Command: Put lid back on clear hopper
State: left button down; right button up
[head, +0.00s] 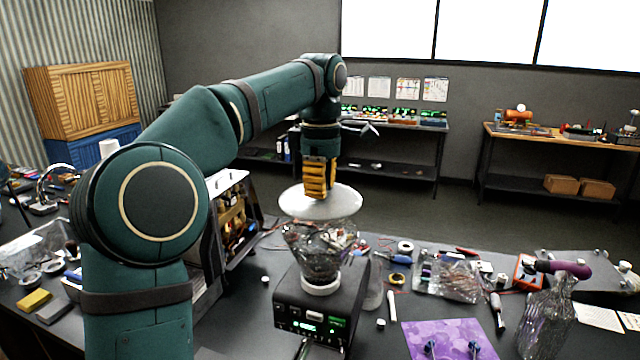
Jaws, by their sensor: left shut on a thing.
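My left gripper (317,178), with yellow fingers, is shut on the lid (320,203), a round whitish disc. The lid is held nearly level just above the clear hopper (322,245). From this view I cannot tell whether it touches the rim, since the lid covers the hopper's top. The clear hopper stands upright on a black machine (315,312) with a white collar and a lit green display. My right gripper is not in view.
An opened machine (232,215) stands close on the left. A clear bag (452,278), a purple mat (450,340), a clear bottle (545,315) and loose tools crowd the workbench on the right. Yellow and grey sponges (35,300) lie at left.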

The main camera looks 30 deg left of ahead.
aim_at(320, 202)
pick_arm(q)
jog(key=shift+s+f, duration=0.1)
jog(key=shift+f, duration=1.65)
jog(key=shift+f+b, duration=0.8)
jog(key=shift+f, duration=0.5)
jog(key=shift+p, duration=0.45)
jog(key=shift+f, duration=0.15)
jog(key=shift+p, duration=0.3)
dwell(0.5)
jog(key=shift+c, duration=1)
grip_release()
jog(key=shift+r, duration=3.45)
